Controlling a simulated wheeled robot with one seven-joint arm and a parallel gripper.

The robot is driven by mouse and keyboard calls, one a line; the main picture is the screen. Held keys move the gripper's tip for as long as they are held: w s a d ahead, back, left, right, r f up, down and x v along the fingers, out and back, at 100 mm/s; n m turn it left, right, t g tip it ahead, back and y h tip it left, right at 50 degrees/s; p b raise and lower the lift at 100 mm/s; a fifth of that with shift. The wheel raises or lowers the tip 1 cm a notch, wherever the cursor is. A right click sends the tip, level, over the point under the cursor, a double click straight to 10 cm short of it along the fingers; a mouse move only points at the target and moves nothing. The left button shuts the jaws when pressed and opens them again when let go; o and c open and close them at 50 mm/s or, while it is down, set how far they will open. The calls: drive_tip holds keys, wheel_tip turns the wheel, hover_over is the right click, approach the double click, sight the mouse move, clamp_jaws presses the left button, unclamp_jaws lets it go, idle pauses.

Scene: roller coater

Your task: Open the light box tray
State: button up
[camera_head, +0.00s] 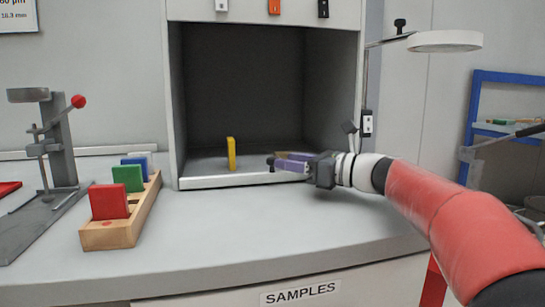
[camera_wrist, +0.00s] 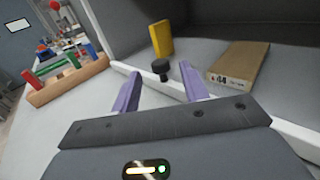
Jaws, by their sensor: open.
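The light box (camera_head: 172,100) is a pale cabinet with a dark open front. Its tray (camera_head: 225,181) forms the floor, with a white front lip; the lip also shows in the wrist view (camera_wrist: 286,128). A black knob (camera_wrist: 161,66) stands at the lip. My gripper (camera_head: 276,162) is open at the tray's front right, its purple fingers pointing toward the knob. In the wrist view the knob appears between or just beyond the fingertips (camera_wrist: 160,72); I cannot tell whether they touch it. The tray appears level with the box opening.
A yellow plate (camera_head: 231,153) stands upright inside the box. A brown block marked 44 (camera_wrist: 240,64) lies in the box. A wooden rack (camera_head: 107,236) with coloured plates stands left on the counter, beside a lever stand (camera_head: 58,140). The counter before the box is clear.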

sight(272, 158)
drive_tip(key=x, duration=0.5)
drive_tip(key=shift+w+a, duration=0.15)
drive_tip(key=shift+a, duration=0.05)
clamp_jaws()
